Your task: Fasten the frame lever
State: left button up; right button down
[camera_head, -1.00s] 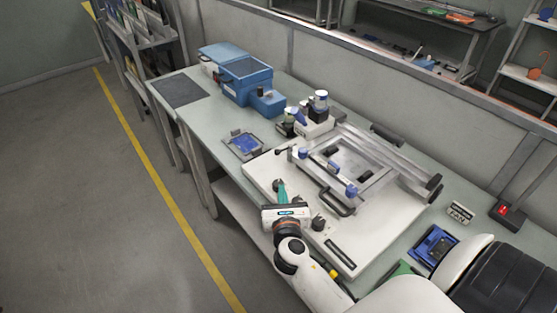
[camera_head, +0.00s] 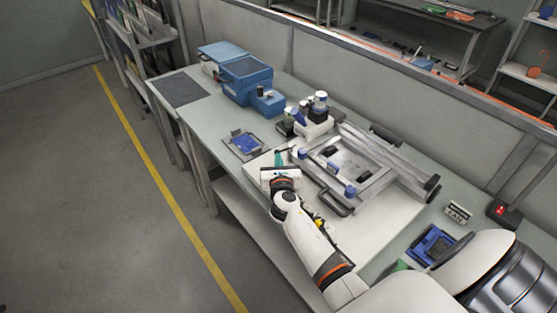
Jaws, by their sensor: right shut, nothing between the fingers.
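The metal frame (camera_head: 376,188) lies on a white base plate (camera_head: 375,232) on the workbench. It has a crossbar with blue-capped fittings (camera_head: 350,190) and a black handle (camera_head: 337,208) at its front. A thin lever with a dark knob (camera_head: 281,150) sticks out at the frame's left corner. My right gripper (camera_head: 278,157) is shut and empty, its teal fingers pointing at the lever and close below the knob. I cannot tell whether they touch it. My right arm hides the plate's front part. My left gripper is not in view.
A white fixture with blue-capped parts (camera_head: 318,126) stands behind the frame. A small blue device (camera_head: 244,144) and a blue box (camera_head: 246,80) are on the left of the bench (camera_head: 214,124). Another blue device (camera_head: 432,244) and a red-switch box (camera_head: 502,211) are at right.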

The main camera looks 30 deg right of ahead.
dwell(0.3)
jog(key=shift+w+a+m+g+h+b, duration=0.2)
jog(key=shift+m+g+h+b, duration=0.1)
jog(key=shift+m+h+b, duration=0.15)
jog(key=shift+w+m+g+h+b, duration=0.2)
jog(key=shift+m+g+h+b, duration=0.1)
jog(key=shift+h, duration=0.15)
jog(key=shift+w+a+f+m+g+h+b, duration=0.15)
jog(key=shift+w+a+m+g+h+b, duration=0.1)
jog(key=shift+w+m+g+h+b, duration=0.4)
jog(key=w+m+g+h+b, duration=0.1)
jog(key=m+g+b, duration=0.1)
jog(key=w+m+g+h+b, duration=0.1)
jog(key=m+g+h+b, duration=0.1)
jog(key=b, duration=0.1)
jog(key=w+m+g+h+b, duration=0.1)
jog(key=w+g+b, duration=0.1)
jog(key=g+b, duration=0.1)
jog(key=shift+m+h, duration=0.35)
jog(key=shift+m, duration=0.05)
jog(key=shift+w+m+g+b, duration=0.35)
jog(key=shift+m+g+b, duration=0.1)
jog(key=shift+g, duration=0.1)
jog(key=shift+w+d+b, duration=0.35)
jog(key=shift+w, duration=0.2)
jog(key=shift+w+d, duration=0.35)
jog(key=shift+w, duration=0.2)
jog(key=shift+w+d+b, duration=0.8)
jog(key=shift+w+d, duration=0.05)
jog(key=shift+w, duration=0.05)
